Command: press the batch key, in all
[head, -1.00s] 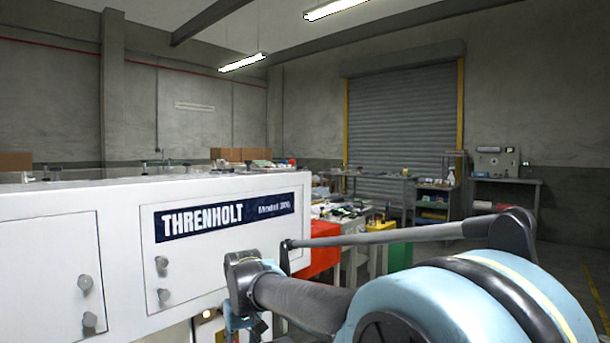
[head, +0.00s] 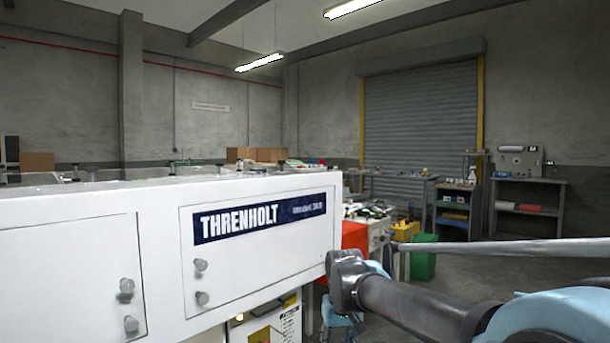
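No batch key can be made out in the head view. A white machine (head: 80,260) labelled THRENHOLT on a dark blue plate (head: 260,218) fills the left and middle. Its front has two panels with grey round knobs (head: 201,265). My arm reaches in from the lower right in front of the machine's right end. My gripper cannot be made out; only grey and light blue arm parts show there.
Below the machine is a panel with a yellow label (head: 265,335) and a small light. A red box (head: 355,236), a yellow case (head: 405,230) and a green bin (head: 423,258) stand behind its right end. Benches (head: 528,182) line the back wall by a roller shutter (head: 420,125). Floor at right is open.

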